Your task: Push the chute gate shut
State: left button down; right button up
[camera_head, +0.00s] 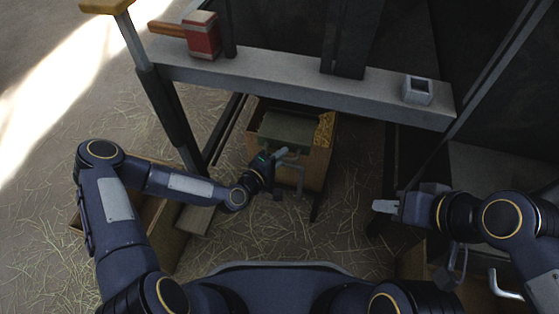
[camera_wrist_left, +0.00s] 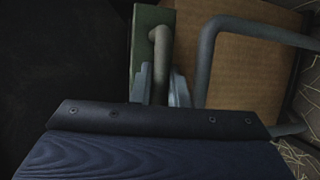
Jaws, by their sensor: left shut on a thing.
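The chute gate looks to be the green panel (camera_head: 287,127) set in the top of a wooden box (camera_head: 318,157) under the grey beam. In the left wrist view the green panel (camera_wrist_left: 143,50) carries a curved grey handle (camera_wrist_left: 160,45). My left gripper (camera_head: 279,155) is at the near edge of the panel, and its fingers (camera_wrist_left: 163,85) are shut on that handle. A larger grey bar handle (camera_wrist_left: 208,55) stands on the box's wooden face beside the fingers. How far the gate is open I cannot tell. My right gripper (camera_head: 386,206) is apart from the box, with no object visible in it.
The grey beam (camera_head: 290,88) crosses above the box and bears a red block (camera_head: 202,36) with a wooden handle and a small grey square socket (camera_head: 417,90). Dark posts stand on both sides. Straw-strewn floor (camera_head: 345,215) lies clear between my arms.

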pick_arm(q)
jog(key=shift+w, duration=0.45)
jog(key=shift+r, duration=0.1)
jog(key=c, duration=1.4)
grip_release()
jog(key=shift+w+d, duration=0.1)
jog(key=shift+r, duration=0.1)
jog(key=shift+s+a+r, duration=0.1)
jog(key=shift+s+a, duration=0.15)
jog(key=shift+s, duration=0.15)
jog(key=f+p+v, duration=0.1)
jog(key=p+v, duration=0.1)
jog(key=v, duration=0.5)
jog(key=shift+r, duration=0.15)
